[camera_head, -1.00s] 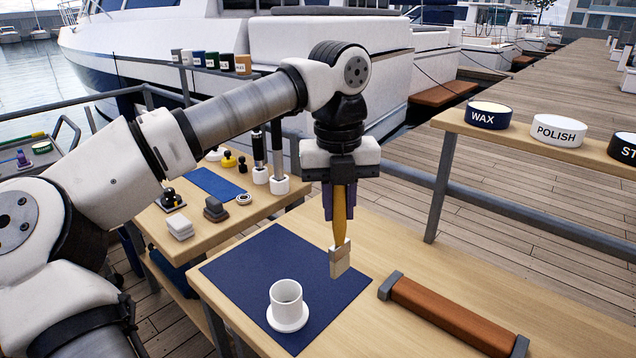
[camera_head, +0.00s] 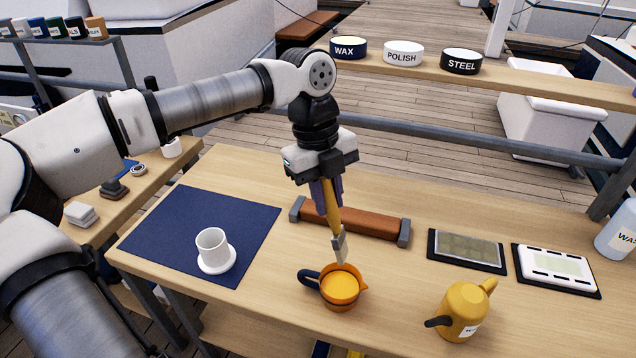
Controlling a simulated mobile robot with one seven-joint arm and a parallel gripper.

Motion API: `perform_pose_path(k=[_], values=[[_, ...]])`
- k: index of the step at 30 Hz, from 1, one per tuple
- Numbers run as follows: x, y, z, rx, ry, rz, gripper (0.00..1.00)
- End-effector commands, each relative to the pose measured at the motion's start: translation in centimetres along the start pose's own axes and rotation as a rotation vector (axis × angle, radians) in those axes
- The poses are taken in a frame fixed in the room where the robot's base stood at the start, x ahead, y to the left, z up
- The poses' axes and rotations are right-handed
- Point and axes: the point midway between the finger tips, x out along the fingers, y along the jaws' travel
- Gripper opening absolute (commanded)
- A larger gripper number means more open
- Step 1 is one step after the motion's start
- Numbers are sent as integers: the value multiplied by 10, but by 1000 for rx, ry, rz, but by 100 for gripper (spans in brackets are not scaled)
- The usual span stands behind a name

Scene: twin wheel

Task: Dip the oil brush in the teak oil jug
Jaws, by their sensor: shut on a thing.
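My gripper (camera_head: 328,195) is shut on the oil brush (camera_head: 333,218), which has a yellow-brown wooden handle and a pale flat head. The brush hangs head down, slightly tilted. Its tip is at the far rim of an open orange jug (camera_head: 338,303) with a dark blue handle, a spout to the right and amber liquid inside. The tip looks just above or behind the rim; I cannot tell the gap. A yellow spouted can (camera_head: 465,308) stands to the right; its label is unreadable. No readable label shows on the orange jug.
A white cup (camera_head: 211,246) on a saucer stands on a blue mat (camera_head: 165,222) at left. A brown bar with grey ends (camera_head: 355,222) lies behind the jug. Two flat trays (camera_head: 467,250) (camera_head: 556,270) and a labelled bottle (camera_head: 618,230) are to the right.

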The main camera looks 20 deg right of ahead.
Motion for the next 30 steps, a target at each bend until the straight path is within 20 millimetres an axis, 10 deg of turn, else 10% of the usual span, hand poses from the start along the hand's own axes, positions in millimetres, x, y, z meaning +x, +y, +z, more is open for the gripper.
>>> perform_pose_path(k=[30], values=[[95, 6, 17, -2, 2, -1, 0]])
